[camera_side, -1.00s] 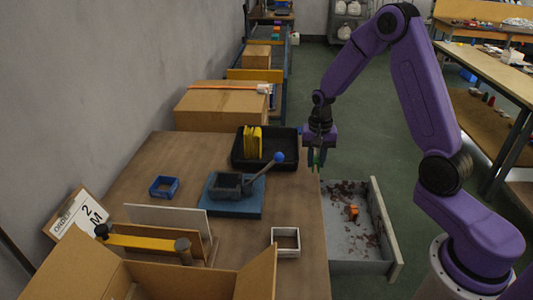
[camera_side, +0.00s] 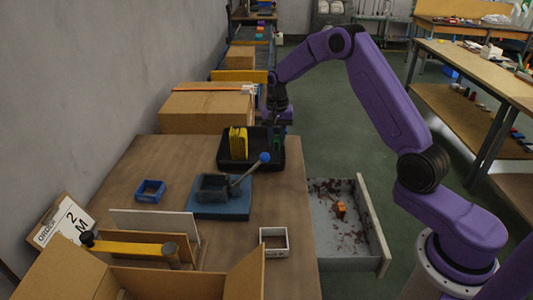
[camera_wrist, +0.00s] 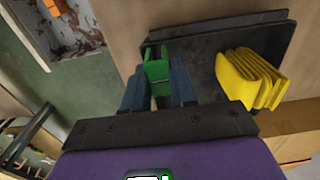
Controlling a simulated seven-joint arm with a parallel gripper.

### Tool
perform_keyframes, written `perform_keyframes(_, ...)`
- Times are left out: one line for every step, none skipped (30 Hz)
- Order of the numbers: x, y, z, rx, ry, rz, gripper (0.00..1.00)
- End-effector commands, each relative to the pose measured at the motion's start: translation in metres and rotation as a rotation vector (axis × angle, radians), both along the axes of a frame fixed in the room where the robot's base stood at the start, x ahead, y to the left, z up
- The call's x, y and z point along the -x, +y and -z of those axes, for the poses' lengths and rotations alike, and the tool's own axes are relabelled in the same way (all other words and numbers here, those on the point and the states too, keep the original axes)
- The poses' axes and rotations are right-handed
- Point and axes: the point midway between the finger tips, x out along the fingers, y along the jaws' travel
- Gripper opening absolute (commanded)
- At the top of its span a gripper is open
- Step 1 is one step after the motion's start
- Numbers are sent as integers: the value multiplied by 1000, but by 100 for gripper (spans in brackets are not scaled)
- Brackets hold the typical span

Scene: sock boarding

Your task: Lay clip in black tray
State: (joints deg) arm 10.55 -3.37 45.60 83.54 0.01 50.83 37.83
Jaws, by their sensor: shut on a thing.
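The black tray (camera_side: 240,167) lies toward the far end of the brown table, with a folded yellow thing (camera_side: 238,143) standing in its left part. In the wrist view, the tray (camera_wrist: 207,62) is behind the fingers and the yellow folds (camera_wrist: 249,76) are to their right. My gripper (camera_side: 278,142) is above the right part of the tray. It is shut on the green clip (camera_wrist: 156,70), which sits between the two blue-grey fingers. How far the clip is above the tray floor is hard to tell.
A blue press (camera_side: 219,205) with a ball-topped lever (camera_side: 264,158) stands just in front of the tray. A small blue box (camera_side: 150,190) and a white-rimmed box (camera_side: 273,242) are nearer. An open drawer (camera_side: 377,225) with scraps juts out right. Cardboard boxes (camera_side: 205,106) stand behind.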

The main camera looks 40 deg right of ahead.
Motion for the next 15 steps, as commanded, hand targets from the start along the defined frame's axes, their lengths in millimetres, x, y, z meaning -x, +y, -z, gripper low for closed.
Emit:
perform_keyframes(-7, -1, 5, -1, 2, 0, 0)
perform_keyframes(-10, -2, 10, -1, 2, 0, 0)
perform_keyframes(-14, -2, 16, -1, 2, 0, 0)
perform_keyframes(-17, -3, 21, -1, 4, 0, 0)
perform_keyframes(-21, -3, 25, -1, 2, 0, 0)
perform_keyframes(-26, -4, 30, 0, 1, 0, 0)
perform_keyframes(-29, -4, 34, 0, 1, 0, 0)
perform_keyframes(-32, -5, 37, 0, 1, 0, 0)
perform_keyframes(-35, -5, 42, -1, 2, 0, 0)
perform_keyframes(-38, -5, 46, -1, 2, 0, 0)
perform_keyframes(-40, -6, 48, 0, 1, 0, 0)
perform_keyframes(-43, -6, 50, 0, 1, 0, 0)
perform_keyframes(-45, -6, 52, -1, 1, 0, 0)
perform_keyframes(-46, -6, 53, 0, 0, 0, 0)
perform_keyframes(-47, -6, 55, 0, 0, 0, 0)
